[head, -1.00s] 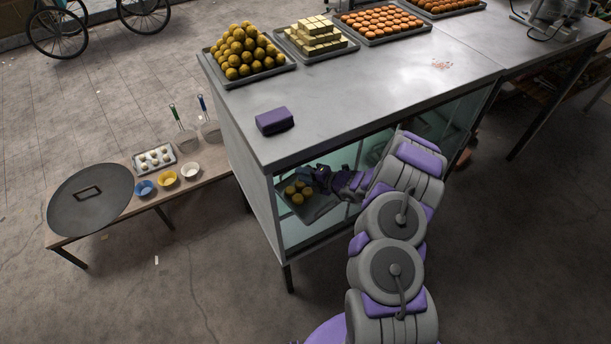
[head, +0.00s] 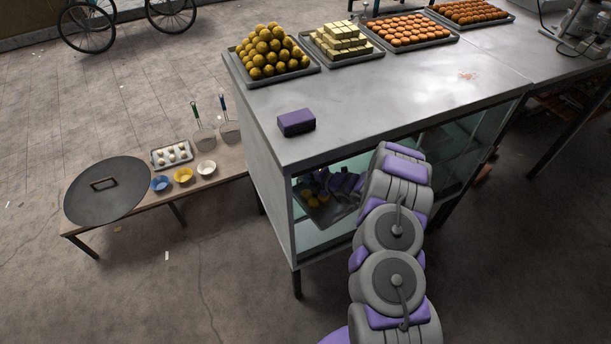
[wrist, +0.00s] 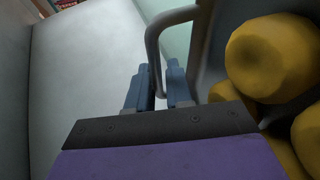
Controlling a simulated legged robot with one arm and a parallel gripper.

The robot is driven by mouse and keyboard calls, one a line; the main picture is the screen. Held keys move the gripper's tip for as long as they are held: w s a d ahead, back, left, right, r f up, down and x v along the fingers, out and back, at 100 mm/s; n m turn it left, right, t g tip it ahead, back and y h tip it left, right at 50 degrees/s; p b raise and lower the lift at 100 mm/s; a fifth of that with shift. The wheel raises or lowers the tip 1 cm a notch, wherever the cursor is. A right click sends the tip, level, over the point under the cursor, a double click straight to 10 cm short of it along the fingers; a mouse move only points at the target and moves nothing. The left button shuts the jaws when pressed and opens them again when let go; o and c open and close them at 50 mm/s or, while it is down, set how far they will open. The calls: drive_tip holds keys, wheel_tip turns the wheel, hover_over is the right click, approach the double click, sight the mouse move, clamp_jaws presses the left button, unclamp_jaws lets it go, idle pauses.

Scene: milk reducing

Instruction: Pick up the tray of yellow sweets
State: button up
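The dark tray (head: 327,214) of round yellow sweets (head: 314,198) sits inside the glass-fronted cabinet under the counter, near its left end. My gripper (head: 322,184) reaches into the cabinet over the tray, and my arm hides part of it. In the wrist view, the yellow sweets (wrist: 270,62) are at the right, beside the grey tray wall (wrist: 208,45). The tray's grey loop handle (wrist: 153,48) passes between the two blue fingers of my gripper (wrist: 158,84).
The metal counter (head: 390,100) lies above the cabinet, with a purple block (head: 296,122) near its front left. Another tray of piled yellow sweets (head: 268,52) stands on top. The cabinet's left wall (head: 266,185) is close to my gripper. A low bench (head: 225,163) stands left.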

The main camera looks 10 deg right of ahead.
drive_tip(key=shift+a, duration=0.15)
clamp_jaws()
drive_tip(key=shift+f, duration=0.1)
drive_tip(key=shift+s, duration=0.15)
drive_tip(key=shift+s+d, duration=0.2)
drive_tip(key=shift+d, duration=0.4)
drive_tip(key=shift+s+d, duration=0.15)
drive_tip(key=shift+d, duration=0.65)
drive_tip(key=o, duration=0.5)
unclamp_jaws()
drive_tip(key=shift+a, duration=0.2)
